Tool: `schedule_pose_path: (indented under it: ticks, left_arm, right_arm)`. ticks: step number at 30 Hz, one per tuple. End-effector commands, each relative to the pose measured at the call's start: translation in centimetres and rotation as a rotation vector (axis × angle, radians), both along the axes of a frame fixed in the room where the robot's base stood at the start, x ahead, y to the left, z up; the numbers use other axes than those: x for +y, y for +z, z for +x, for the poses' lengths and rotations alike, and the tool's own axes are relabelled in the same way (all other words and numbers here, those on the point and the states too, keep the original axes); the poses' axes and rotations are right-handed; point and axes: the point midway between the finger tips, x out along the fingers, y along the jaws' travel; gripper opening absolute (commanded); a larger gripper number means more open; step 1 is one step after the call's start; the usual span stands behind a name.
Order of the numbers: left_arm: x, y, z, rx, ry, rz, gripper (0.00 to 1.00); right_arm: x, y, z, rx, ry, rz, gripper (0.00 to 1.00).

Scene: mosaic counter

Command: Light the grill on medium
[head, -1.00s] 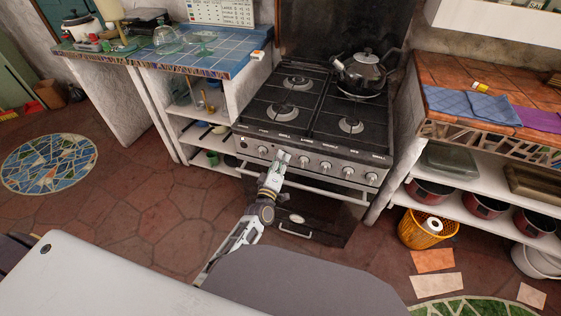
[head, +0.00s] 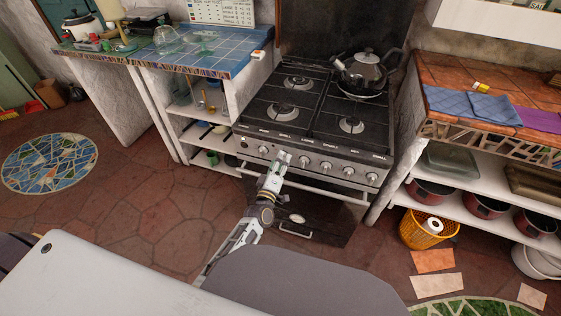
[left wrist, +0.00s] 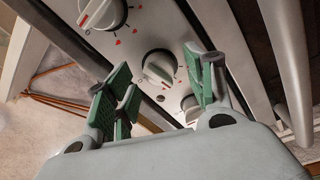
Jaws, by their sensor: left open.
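The stove (head: 318,118) has a dark cooktop and a steel front panel with a row of round knobs. My left gripper (head: 281,158) is in front of this panel in the head view, over the left part of the knob row. A third knob (left wrist: 189,103) is partly hidden by a finger. I cannot tell whether the fingers touch any knob. My right gripper is out of view.
A kettle (head: 366,72) stands on the back right burner. The oven handle (head: 325,190) runs below the knobs, close to my left gripper. A blue-tiled counter (head: 225,55) is left of the stove, and a terracotta-tiled counter (head: 450,75) is right.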

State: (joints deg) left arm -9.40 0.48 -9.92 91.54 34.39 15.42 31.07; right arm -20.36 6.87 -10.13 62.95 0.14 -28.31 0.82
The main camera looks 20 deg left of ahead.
Motion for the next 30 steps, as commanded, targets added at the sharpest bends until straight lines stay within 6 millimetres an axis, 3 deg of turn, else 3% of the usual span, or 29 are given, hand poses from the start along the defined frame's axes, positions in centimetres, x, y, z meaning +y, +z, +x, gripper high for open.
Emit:
schedule_pose_path:
  ticks: [30]
  left_arm:
    - [0.2, -0.8, -9.4, 0.0, 0.0, 0.001, 0.54]
  right_arm:
    - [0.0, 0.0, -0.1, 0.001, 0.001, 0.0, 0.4]
